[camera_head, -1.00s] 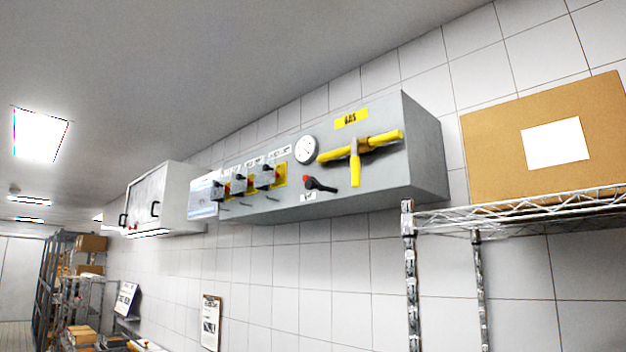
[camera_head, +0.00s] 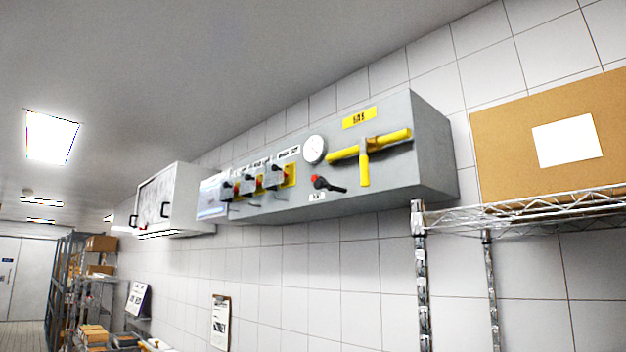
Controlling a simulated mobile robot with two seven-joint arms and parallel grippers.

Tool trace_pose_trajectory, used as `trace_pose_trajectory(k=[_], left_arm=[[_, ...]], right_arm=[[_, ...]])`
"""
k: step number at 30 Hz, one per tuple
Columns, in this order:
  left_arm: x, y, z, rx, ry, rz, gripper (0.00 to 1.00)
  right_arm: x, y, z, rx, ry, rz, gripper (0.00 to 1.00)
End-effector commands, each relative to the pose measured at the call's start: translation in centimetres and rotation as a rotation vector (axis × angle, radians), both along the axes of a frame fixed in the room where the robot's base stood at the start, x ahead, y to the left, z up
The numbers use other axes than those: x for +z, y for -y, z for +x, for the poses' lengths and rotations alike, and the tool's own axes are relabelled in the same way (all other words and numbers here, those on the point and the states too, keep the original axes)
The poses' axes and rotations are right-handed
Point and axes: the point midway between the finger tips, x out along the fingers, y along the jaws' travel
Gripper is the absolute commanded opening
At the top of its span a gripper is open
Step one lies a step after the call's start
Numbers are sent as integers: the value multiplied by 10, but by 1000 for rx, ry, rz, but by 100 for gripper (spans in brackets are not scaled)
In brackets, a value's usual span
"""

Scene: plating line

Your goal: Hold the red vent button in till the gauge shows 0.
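The red vent button (camera_head: 314,178) is at the lower middle of the grey gas panel (camera_head: 418,150) on the tiled wall. A black lever-like part extends from it to the right, and a small white label sits below. The round white gauge (camera_head: 314,149) is just above it; its needle is too small to read. A yellow pipe with a yellow handle (camera_head: 365,165) is right of the gauge, under a yellow label. Neither of my grippers is in view.
A wire shelf (camera_head: 520,212) with a cardboard box (camera_head: 495,150) stands at the right. A white wall cabinet (camera_head: 165,200), several black switches and a clipboard (camera_head: 221,322) are to the left. Shelving with boxes (camera_head: 100,243) stands far left.

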Motion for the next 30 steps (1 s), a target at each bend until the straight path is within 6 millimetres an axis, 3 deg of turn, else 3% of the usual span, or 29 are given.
trace_pose_trajectory(k=[1,3,30], left_arm=[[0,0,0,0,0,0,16],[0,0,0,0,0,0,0],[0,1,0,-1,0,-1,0]], right_arm=[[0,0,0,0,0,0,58],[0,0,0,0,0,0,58],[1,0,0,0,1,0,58]])
